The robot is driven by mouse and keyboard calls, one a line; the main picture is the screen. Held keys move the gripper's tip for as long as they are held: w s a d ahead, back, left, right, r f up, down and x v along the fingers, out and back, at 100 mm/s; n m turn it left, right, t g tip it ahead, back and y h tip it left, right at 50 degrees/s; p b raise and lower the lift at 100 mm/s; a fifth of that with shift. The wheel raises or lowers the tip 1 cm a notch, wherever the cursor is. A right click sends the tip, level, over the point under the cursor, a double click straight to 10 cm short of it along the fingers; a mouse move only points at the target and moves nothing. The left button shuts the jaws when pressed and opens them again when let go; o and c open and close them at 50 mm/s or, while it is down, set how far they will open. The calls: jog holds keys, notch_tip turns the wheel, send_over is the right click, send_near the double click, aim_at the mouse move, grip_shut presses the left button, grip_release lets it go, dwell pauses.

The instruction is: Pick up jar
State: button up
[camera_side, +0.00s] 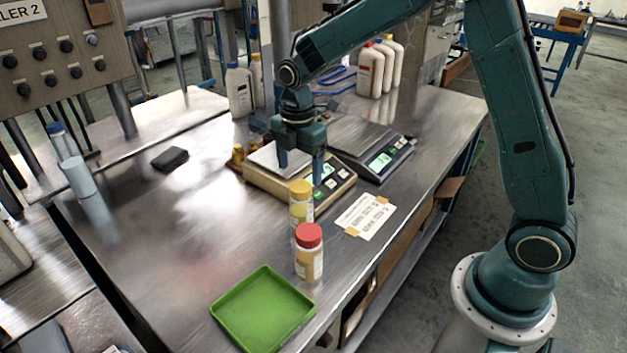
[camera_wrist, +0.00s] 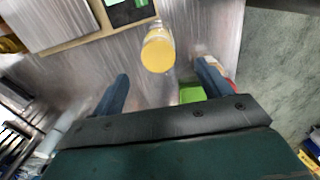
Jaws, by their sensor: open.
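A jar with a yellow lid (camera_side: 301,203) stands upright on the metal table in front of the scales. A second jar with a red lid (camera_side: 309,252) stands upright nearer the camera. My gripper (camera_side: 301,168) is open and empty, fingers pointing down, above and behind the yellow-lidded jar in the side view. In the wrist view the yellow-lidded jar (camera_wrist: 158,50) shows beyond the two fingertips, in the gap between them, apart from both. A bit of red and white at the right finger, probably the red-lidded jar, is mostly hidden.
A green tray (camera_side: 262,310) lies at the table's near edge. Two scales (camera_side: 340,178) (camera_side: 392,156) stand behind the jars. A label sheet (camera_side: 366,216) lies to the right. White bottles (camera_side: 375,70) stand at the back. The table's left part is mostly clear.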

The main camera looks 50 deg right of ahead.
aim_at(300, 187)
jog(key=shift+f, duration=3.1)
jog(key=shift+d+f, duration=0.2)
jog(key=shift+f, duration=2.35)
jog(key=shift+w, duration=0.1)
jog(key=c, duration=1.1)
jog(key=shift+c, duration=0.2)
jog(key=shift+r, duration=0.15)
notch_tip(300, 187, up, 20)
